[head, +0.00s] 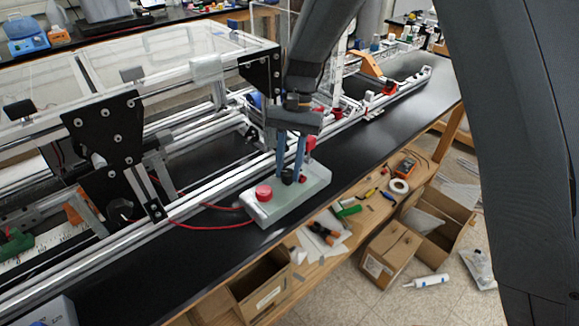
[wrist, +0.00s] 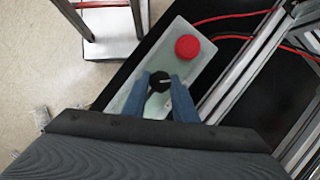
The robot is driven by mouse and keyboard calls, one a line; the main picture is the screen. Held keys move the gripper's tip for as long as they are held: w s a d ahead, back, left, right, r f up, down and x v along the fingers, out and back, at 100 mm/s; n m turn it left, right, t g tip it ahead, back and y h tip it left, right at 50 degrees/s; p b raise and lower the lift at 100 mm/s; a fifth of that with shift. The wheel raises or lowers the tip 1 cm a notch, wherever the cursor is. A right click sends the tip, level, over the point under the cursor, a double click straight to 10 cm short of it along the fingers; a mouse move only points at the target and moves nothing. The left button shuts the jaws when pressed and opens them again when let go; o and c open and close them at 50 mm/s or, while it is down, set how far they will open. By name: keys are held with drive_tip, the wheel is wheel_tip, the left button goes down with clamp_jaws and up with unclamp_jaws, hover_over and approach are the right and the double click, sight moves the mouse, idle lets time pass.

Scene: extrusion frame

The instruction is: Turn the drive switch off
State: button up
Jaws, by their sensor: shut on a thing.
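The drive switch is a black rotary knob (head: 287,177) on a pale green-grey control box (head: 262,212), which sits on the black bench top. My gripper (head: 288,172) reaches down from above, with its two blue fingers closed around the knob. In the wrist view the black knob (wrist: 159,81) sits between the fingertips, and a light pointer line shows on it. A red round button (head: 264,192) is on the same box, left of the knob; it also shows in the wrist view (wrist: 187,47). A red part stands just behind the fingers.
An aluminium extrusion frame (head: 190,190) with clear panels runs behind the box. Red cables (head: 205,225) lead from the box toward it. The bench's front edge is close to the box.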

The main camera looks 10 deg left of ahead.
drive_tip(key=o, duration=1)
drive_tip(key=shift+o, duration=0.2)
drive_tip(key=b+v, duration=0.2)
drive_tip(key=v, duration=0.5)
drive_tip(key=shift+r+b, duration=0.35)
drive_tip(key=shift+w, duration=0.15)
drive_tip(key=s+d+f+t, duration=0.2)
drive_tip(key=s+d, duration=0.2)
drive_tip(key=d, duration=0.5)
drive_tip(key=s+d+f+n+t+b, duration=0.1)
drive_tip(key=s+d+f+t, duration=0.1)
drive_tip(key=d, duration=0.7)
drive_tip(key=s+d+f+n+t+b, duration=0.1)
drive_tip(key=s+d+f, duration=0.2)
drive_tip(key=s+d, duration=0.3)
drive_tip(key=d, duration=0.3)
drive_tip(key=shift+s+d+f+t+h, duration=0.25)
drive_tip(key=shift+s+d+t+h, duration=0.1)
drive_tip(key=shift+d+t+h, duration=0.05)
